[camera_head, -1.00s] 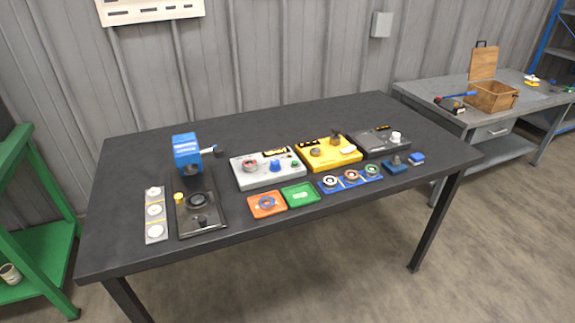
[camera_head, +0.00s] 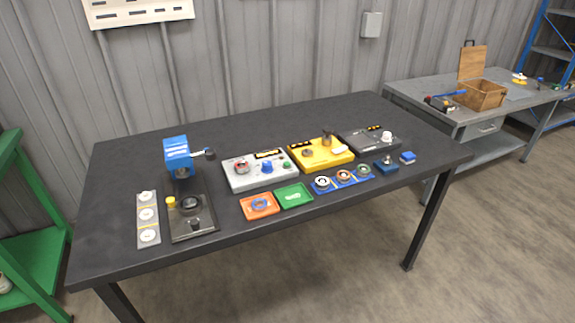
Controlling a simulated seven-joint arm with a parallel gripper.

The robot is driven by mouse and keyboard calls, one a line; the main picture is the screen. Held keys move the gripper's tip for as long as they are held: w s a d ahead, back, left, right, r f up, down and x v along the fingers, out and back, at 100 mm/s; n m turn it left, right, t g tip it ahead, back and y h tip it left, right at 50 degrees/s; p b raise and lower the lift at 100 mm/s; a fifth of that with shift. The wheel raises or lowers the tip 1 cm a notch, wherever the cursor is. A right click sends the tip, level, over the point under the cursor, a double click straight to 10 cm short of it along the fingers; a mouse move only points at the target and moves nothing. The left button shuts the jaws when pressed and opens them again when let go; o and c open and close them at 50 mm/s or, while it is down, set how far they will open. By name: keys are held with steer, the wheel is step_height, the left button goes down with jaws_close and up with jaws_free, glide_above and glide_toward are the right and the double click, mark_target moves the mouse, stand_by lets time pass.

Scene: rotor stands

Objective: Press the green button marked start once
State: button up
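A light grey box (camera_head: 240,182) stands near the middle of the dark table. A small green button (camera_head: 286,164) is at the right end of its top. Any start marking is too small to read. A blue knob (camera_head: 267,167) and a round part with red on it (camera_head: 242,167) are on the same box, left of the green button. My gripper is not in view.
A yellow box (camera_head: 322,163) and a dark grey box (camera_head: 370,150) stand right of the grey box. An orange tray (camera_head: 246,213) and a green tray (camera_head: 300,204) lie in front. A blue press (camera_head: 177,150) stands left. The table's back part is clear.

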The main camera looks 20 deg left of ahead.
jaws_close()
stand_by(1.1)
